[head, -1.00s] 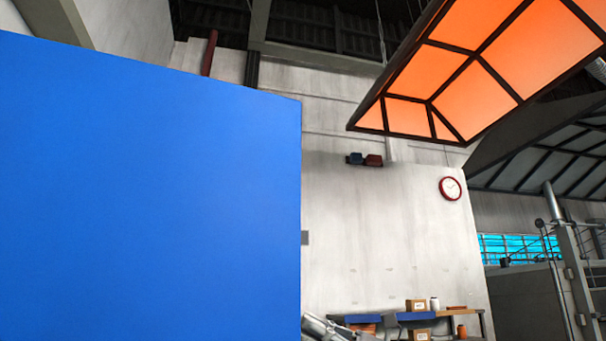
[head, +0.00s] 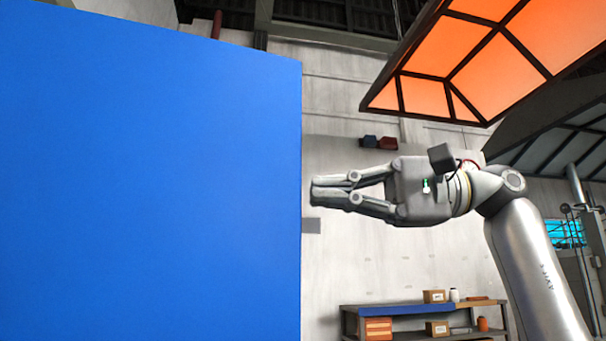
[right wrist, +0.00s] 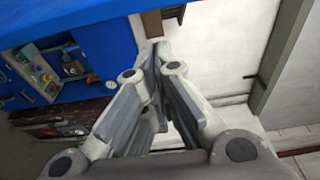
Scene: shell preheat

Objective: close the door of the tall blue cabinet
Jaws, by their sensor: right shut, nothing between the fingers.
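A large flat blue panel (head: 150,180) of the tall cabinet fills the left half of the head view. I cannot tell from this view whether it is the door or a side. My right gripper (head: 315,193) is shut and empty, pointing left, its fingertips close to the panel's right edge. Whether they touch it is unclear. In the right wrist view the closed fingers (right wrist: 155,52) point toward a blue surface (right wrist: 95,45); left of them are shelves with small items (right wrist: 45,75). My left gripper is not in view.
A shelf bench (head: 395,310) with boxes stands by the back wall. A small grey piece (head: 311,225) shows beside the panel edge. An orange-paned hood (head: 490,60) hangs at upper right. Open space lies between the panel and my right arm.

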